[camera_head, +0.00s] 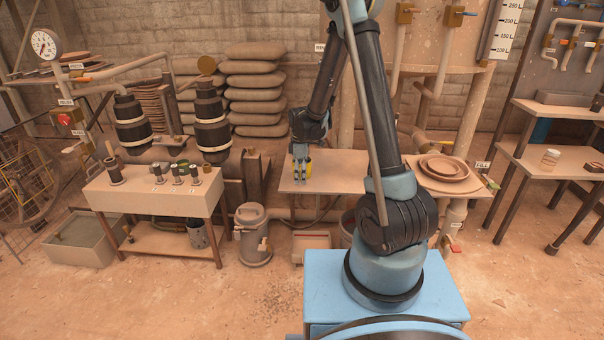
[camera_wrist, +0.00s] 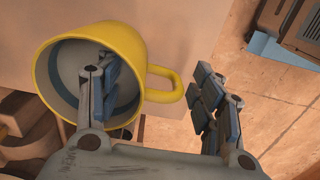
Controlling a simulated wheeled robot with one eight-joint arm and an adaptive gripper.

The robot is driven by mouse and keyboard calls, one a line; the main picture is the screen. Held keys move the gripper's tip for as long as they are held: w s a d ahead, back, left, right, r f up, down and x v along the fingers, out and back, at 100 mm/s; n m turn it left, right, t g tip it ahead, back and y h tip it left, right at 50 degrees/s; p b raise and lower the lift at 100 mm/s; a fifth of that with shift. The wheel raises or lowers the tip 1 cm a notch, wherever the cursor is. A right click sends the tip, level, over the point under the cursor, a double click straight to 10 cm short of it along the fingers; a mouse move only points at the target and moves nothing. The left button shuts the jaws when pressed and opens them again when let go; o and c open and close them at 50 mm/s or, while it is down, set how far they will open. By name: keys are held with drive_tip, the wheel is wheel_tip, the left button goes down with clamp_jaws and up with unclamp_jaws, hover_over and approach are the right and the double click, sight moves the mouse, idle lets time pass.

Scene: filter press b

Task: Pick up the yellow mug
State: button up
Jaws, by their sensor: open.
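The yellow mug (camera_wrist: 140,45) lies large at the upper left of the wrist view. Its grey inside faces the camera, and its handle (camera_wrist: 168,86) sticks out to the right. My gripper (camera_wrist: 156,78) is open around the wall and handle side of the mug. One finger overlaps the mug's mouth and looks to be inside it; the other is just right of the handle. I cannot tell whether either touches. In the head view, my gripper (camera_head: 299,173) points down at the table, and only a small yellow part of the mug (camera_head: 309,169) shows beside it.
The mug's table (camera_head: 340,171) has clear room right of my gripper. A bench with several valves (camera_head: 157,195) stands at the left. Filled sacks (camera_head: 254,90) are piled behind.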

drive_tip(key=shift+f, duration=0.1)
clamp_jaws()
idle(0.3)
